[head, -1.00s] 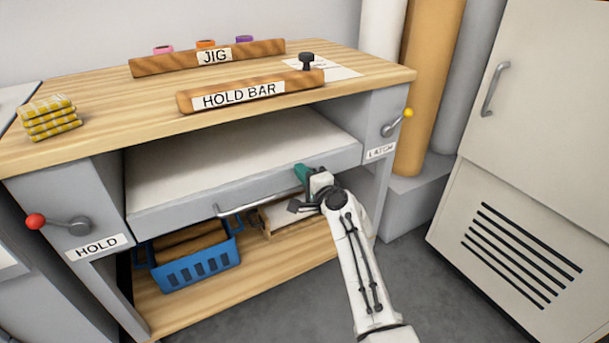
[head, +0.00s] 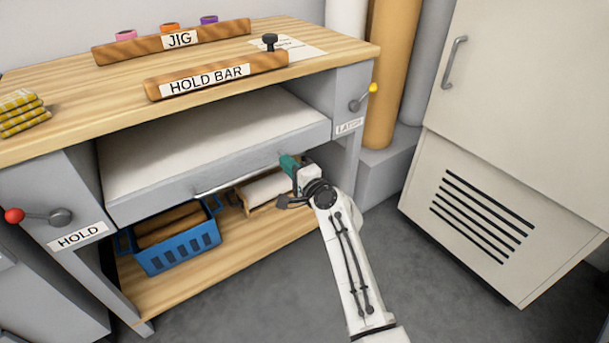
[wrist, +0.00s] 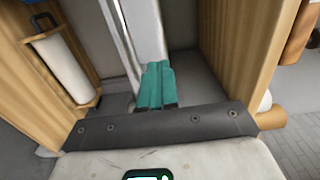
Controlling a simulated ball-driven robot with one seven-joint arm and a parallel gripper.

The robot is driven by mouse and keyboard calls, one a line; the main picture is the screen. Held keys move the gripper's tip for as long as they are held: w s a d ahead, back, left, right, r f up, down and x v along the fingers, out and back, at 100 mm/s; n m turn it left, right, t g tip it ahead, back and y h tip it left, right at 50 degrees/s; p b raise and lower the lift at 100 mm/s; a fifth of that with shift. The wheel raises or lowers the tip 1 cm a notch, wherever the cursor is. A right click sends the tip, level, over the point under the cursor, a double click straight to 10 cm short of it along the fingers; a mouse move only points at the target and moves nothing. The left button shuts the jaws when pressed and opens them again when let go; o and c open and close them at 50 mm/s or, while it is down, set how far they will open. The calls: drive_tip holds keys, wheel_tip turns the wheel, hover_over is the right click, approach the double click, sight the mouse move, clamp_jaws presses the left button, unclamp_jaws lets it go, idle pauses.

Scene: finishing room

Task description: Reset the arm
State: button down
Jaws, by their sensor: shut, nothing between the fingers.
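My gripper (head: 286,162) has teal fingers. In the head view it is near the right end of the bar handle on the grey drawer front (head: 150,203). I cannot tell whether it touches the drawer. In the wrist view the teal fingers (wrist: 156,84) lie close together, with nothing seen between them. My white arm (head: 345,260) reaches up from the bottom of the head view, bent at the wrist.
The workbench (head: 60,128) carries a hold bar (head: 215,76), a jig (head: 170,41) and folded yellow cloths (head: 20,113). A blue basket (head: 180,243) and a white roll (head: 268,188) sit on its lower shelf. A cabinet (head: 505,150) stands right; grey floor lies between.

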drive_tip(key=s+d+f+n+g+h+p, duration=0.1)
drive_tip(key=s+d+f+n+g, duration=0.2)
drive_tip(key=s+d+f, duration=0.5)
drive_tip(key=s+d+f+n+g+h+p, duration=0.1)
drive_tip(key=s+d+f+n+g+h, duration=0.2)
drive_tip(key=s, duration=0.8)
drive_tip(key=s+d+f+n+g, duration=0.2)
drive_tip(key=s+d+f+n, duration=0.15)
drive_tip(key=s+d, duration=0.5)
drive_tip(key=s+d+r+n+g+h+p, duration=0.1)
drive_tip(key=s+d+g+h, duration=0.35)
drive_tip(key=s, duration=0.85)
drive_tip(key=s+d+g+h, duration=0.2)
drive_tip(key=s+d, duration=0.5)
drive_tip(key=s, duration=0.7)
wheel_tip(320, 180, up, 29)
drive_tip(key=p, duration=2.9)
drive_tip(key=shift+w, duration=0.45)
drive_tip(key=shift+t, duration=0.25)
